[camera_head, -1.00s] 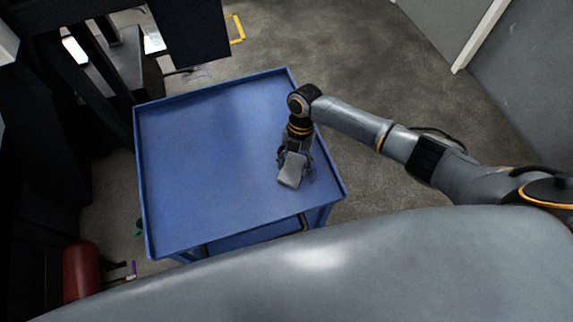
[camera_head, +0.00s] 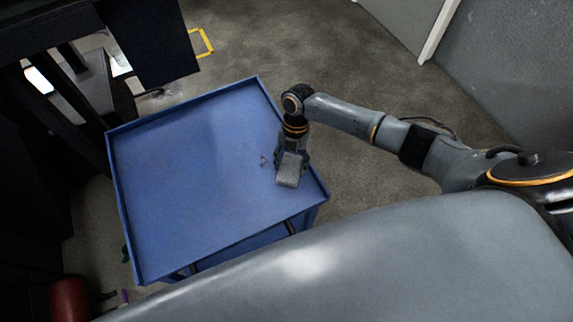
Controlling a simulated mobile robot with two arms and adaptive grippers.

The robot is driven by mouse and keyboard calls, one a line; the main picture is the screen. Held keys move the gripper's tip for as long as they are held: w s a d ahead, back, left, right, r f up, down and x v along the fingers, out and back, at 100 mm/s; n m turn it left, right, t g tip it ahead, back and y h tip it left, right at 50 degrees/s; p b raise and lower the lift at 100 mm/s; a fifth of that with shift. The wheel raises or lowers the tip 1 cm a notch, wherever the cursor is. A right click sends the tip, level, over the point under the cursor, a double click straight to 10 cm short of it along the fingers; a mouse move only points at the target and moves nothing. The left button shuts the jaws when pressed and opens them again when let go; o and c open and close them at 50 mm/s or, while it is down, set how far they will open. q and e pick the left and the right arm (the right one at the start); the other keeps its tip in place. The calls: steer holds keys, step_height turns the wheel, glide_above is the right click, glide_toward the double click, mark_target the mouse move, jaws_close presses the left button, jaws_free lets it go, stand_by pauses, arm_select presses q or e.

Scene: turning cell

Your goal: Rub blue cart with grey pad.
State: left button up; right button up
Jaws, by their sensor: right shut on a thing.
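The blue cart (camera_head: 185,190) stands in the middle of the head view, its flat top edged by a low rim. My right gripper (camera_head: 290,164) is over the right part of the cart top, pointing down and towards me. It is shut on the grey pad (camera_head: 288,178). The pad is at or very near the cart's surface; I cannot tell whether it touches. A small dark mark or bit (camera_head: 264,160) shows on the cart top just left of the gripper. My left gripper is not in view.
A dark machine (camera_head: 150,40) stands behind the cart at the upper left. A red cylinder (camera_head: 70,298) is on the floor at the lower left. Grey walls (camera_head: 505,70) are at the upper right. The left and middle of the cart top are clear.

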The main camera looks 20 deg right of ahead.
mark_target(293, 158)
steer(key=shift+d+f, duration=0.1)
steer(key=shift+d, duration=0.9)
steer(key=shift+w+f+b, duration=0.25)
steer(key=shift+w+b, duration=0.55)
steer(key=shift+b, duration=0.2)
steer(key=shift+w, duration=0.4)
steer(key=shift+r, duration=0.1)
steer(key=shift+c, duration=0.5)
steer(key=shift+s+a, duration=0.2)
steer(key=shift+a, duration=0.5)
steer(key=shift+s+a, duration=0.15)
steer(key=shift+a, duration=2.4)
steer(key=shift+a+r, duration=0.1)
steer(key=shift+a, duration=1.8)
steer(key=shift+w+p, duration=0.1)
steer(key=shift+p, duration=0.2)
steer(key=shift+d+r, duration=0.1)
